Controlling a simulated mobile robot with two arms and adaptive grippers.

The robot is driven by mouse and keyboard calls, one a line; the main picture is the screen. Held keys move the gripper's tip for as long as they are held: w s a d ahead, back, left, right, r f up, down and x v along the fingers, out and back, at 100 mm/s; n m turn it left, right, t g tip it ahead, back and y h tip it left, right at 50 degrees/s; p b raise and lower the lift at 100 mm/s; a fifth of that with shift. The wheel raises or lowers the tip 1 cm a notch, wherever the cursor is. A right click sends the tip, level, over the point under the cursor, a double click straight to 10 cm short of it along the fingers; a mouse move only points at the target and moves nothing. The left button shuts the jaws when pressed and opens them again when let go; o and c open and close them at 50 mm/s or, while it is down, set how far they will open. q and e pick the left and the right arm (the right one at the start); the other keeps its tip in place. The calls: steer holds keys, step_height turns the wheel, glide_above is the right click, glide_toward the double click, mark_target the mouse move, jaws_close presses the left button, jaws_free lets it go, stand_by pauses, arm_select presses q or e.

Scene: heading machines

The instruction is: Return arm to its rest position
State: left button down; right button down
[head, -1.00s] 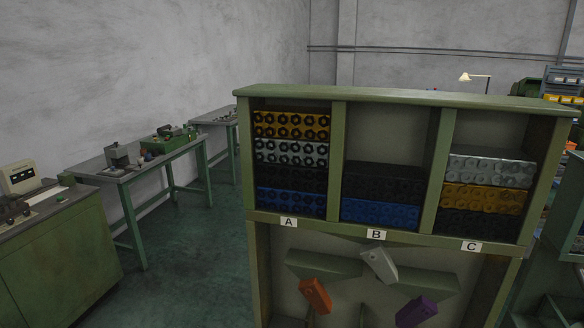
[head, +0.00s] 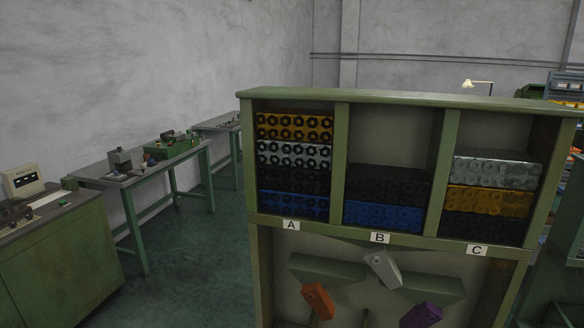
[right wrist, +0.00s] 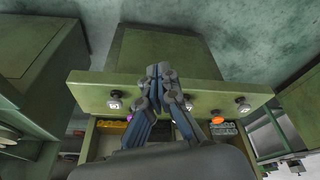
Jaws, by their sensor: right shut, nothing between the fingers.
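My right gripper (right wrist: 162,74) shows in the right wrist view. Its dark blue-grey fingers meet at the tips, and it is shut and empty. Whether the fingers touch the panel cannot be told. No gripper shows in the head view, and my left gripper is not in view. The head view shows a green shelf unit (head: 400,100) with bays A, B and C holding yellow, silver, black and blue blocks.
Below the bays are an orange (head: 318,300), a silver (head: 383,270) and a purple (head: 422,314) block-like piece. A green cabinet (head: 60,255) and a workbench (head: 150,175) stand at the left. The floor (head: 195,265) between them and the shelf is clear.

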steer(key=s+d+f+g+b, duration=0.1)
steer(key=s+f+b, duration=0.3)
steer(key=f, duration=1.3)
steer(key=s+f+g+b, duration=0.15)
steer(key=s+f, duration=0.35)
steer(key=f, duration=1.3)
steer(key=s+d+f+b, duration=0.2)
steer(key=s+f, duration=0.6)
steer(key=s, duration=0.1)
steer(key=shift+s, duration=0.4)
steer(key=shift+t, duration=0.25)
